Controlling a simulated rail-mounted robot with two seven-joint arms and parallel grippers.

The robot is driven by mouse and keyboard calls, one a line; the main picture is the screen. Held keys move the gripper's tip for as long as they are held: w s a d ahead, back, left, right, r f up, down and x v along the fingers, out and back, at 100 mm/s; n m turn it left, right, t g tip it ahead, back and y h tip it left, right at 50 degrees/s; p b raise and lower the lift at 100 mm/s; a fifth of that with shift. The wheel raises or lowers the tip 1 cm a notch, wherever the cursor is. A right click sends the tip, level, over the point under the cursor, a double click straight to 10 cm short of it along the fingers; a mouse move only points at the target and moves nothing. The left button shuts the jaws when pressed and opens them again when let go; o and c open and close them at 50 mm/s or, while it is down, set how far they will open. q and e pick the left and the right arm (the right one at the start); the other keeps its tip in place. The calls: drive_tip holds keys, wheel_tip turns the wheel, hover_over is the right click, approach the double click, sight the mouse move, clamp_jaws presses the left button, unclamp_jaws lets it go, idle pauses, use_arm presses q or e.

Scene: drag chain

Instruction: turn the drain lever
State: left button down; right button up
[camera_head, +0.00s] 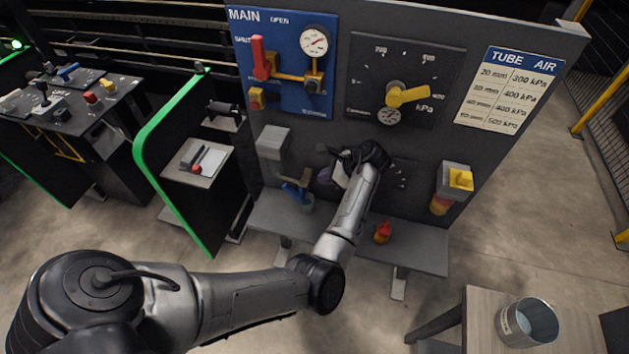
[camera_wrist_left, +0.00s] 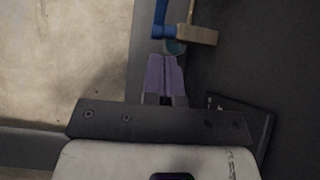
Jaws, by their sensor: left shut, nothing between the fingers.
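A blue lever (camera_head: 292,190) sits low on the left of the grey panel, beneath a pale grey box (camera_head: 274,143); I take it to be the drain lever. The blue part also shows at the top of the left wrist view (camera_wrist_left: 160,18), beside a tan bar (camera_wrist_left: 200,36). My left gripper (camera_head: 326,176) is in front of the lower panel, just right of the lever. In the left wrist view its purple fingers (camera_wrist_left: 165,62) are together and empty, pointing at the lever's base. Whether they touch it I cannot tell. My right gripper is out of view.
A grey cup (camera_head: 306,205) stands below the lever on the shelf (camera_head: 425,255). A red bottle-like item (camera_head: 383,233) stands farther right there. Above are a red lever (camera_head: 262,57) and yellow knob (camera_head: 408,96). A metal bucket (camera_head: 528,322) stands on the front right table.

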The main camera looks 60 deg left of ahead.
sight(292, 190)
use_arm(q)
drive_tip(key=b+x, duration=0.1)
drive_tip(key=x, duration=1.2)
drive_tip(key=shift+r, duration=0.1)
